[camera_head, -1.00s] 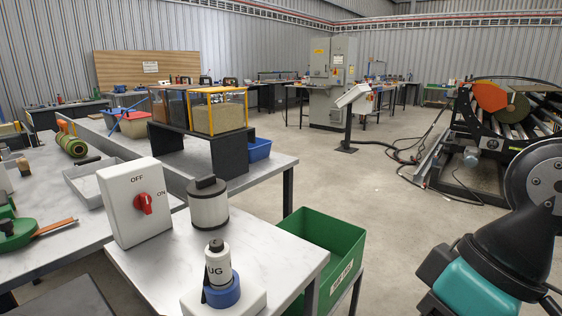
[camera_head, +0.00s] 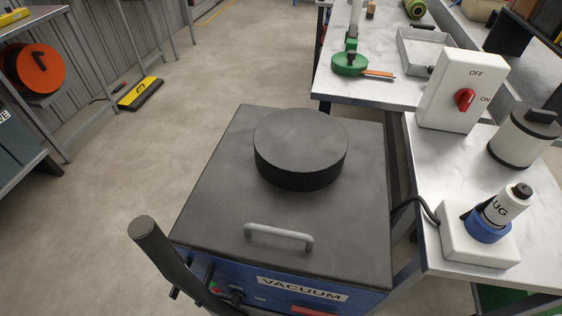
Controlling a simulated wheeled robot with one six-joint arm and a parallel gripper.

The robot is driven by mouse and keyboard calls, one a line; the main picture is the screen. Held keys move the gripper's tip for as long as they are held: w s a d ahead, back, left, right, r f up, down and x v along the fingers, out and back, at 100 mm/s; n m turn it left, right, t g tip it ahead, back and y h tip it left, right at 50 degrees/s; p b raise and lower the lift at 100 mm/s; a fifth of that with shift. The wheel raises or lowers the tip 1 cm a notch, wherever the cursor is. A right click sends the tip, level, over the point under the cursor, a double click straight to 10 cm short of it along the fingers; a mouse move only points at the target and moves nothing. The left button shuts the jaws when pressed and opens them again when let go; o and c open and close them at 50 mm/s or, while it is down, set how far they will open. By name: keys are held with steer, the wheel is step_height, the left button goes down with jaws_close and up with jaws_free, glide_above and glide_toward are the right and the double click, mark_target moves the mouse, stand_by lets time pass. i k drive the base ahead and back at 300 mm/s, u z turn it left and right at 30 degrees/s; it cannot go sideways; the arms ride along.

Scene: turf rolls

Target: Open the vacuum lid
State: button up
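The vacuum is a blue box (camera_head: 262,281) with a "VACUUM" label on its front. Its flat dark grey lid (camera_head: 215,165) lies shut on top. A grey bar handle (camera_head: 278,237) sits near the lid's front edge, and a thick black disc (camera_head: 300,148) rests on the lid's middle. My gripper is not in the current view.
A dark post (camera_head: 160,255) rises at the front left. Floor at left is mostly open.

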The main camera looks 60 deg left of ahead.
mark_target(303, 192)
steer(key=u, duration=1.85)
